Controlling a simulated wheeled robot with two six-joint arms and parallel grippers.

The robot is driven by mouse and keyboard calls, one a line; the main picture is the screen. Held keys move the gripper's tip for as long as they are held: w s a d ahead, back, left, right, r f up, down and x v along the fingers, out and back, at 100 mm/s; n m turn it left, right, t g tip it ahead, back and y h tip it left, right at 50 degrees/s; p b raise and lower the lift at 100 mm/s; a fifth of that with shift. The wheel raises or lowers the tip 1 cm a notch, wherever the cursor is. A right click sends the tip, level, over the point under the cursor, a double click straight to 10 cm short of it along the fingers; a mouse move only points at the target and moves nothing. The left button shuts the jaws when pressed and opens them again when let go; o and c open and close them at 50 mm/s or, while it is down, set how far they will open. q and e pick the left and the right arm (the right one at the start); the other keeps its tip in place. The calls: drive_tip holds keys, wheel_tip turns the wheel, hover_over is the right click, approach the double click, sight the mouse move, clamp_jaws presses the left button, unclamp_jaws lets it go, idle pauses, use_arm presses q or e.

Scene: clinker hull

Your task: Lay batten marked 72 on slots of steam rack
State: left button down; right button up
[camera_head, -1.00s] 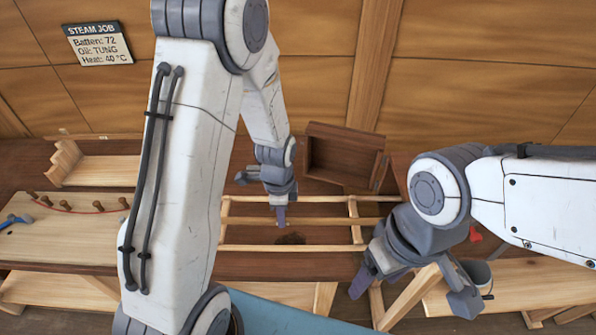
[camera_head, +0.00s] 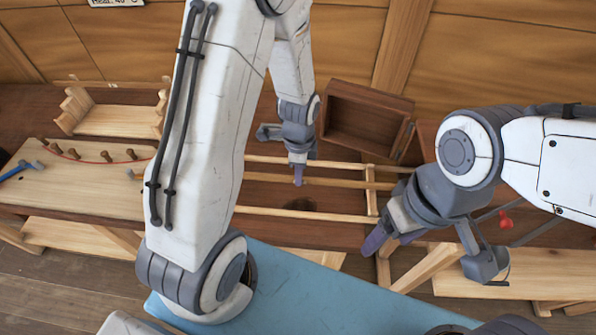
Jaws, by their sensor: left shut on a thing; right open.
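The steam rack is a light wooden frame (camera_head: 370,203) on the dark bench, with pale bars running left to right. My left gripper (camera_head: 298,180) points down over the rack. Its purple fingertips are shut on the middle pale strip, which looks like a batten (camera_head: 340,183). This strip passes beyond the rack's right crosspiece; I cannot tell whether it rests on the slots. No number is readable on it. My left arm hides the rack's left end. My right gripper (camera_head: 391,240) is open and empty, at the rack's front right corner.
A brown open box (camera_head: 366,120) stands behind the rack. A pale stepped stand (camera_head: 115,120) and a board with pegs (camera_head: 85,180) and a blue tool (camera_head: 20,170) are at left. A red item (camera_head: 506,220) lies at right. The wall sign (camera_head: 116,2) is mostly cut off.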

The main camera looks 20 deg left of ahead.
use_arm(q)
wheel_tip(320, 180, down, 7)
drive_tip(key=b, duration=0.5)
drive_tip(key=shift+r, duration=0.1)
drive_tip(key=c, duration=0.8)
unclamp_jaws()
wheel_tip(320, 180, up, 10)
drive_tip(key=shift+s+r+b, duration=0.1)
drive_tip(key=shift+r+b, duration=0.15)
drive_tip(key=shift+b, duration=0.3)
drive_tip(key=s+d+r+n, duration=0.1)
drive_tip(key=s+d+n, duration=0.1)
drive_tip(key=s+d, duration=0.2)
drive_tip(key=s+d+r+n+b, duration=0.1)
drive_tip(key=s+d+r+n, duration=0.1)
drive_tip(key=s, duration=0.6)
drive_tip(key=s+d+r+n+h+b, duration=0.1)
drive_tip(key=s+d+r+n, duration=0.1)
drive_tip(key=s+d, duration=0.4)
drive_tip(key=shift+d+r+n, duration=0.2)
drive_tip(key=shift+r+n, duration=0.05)
drive_tip(key=shift+n, duration=0.55)
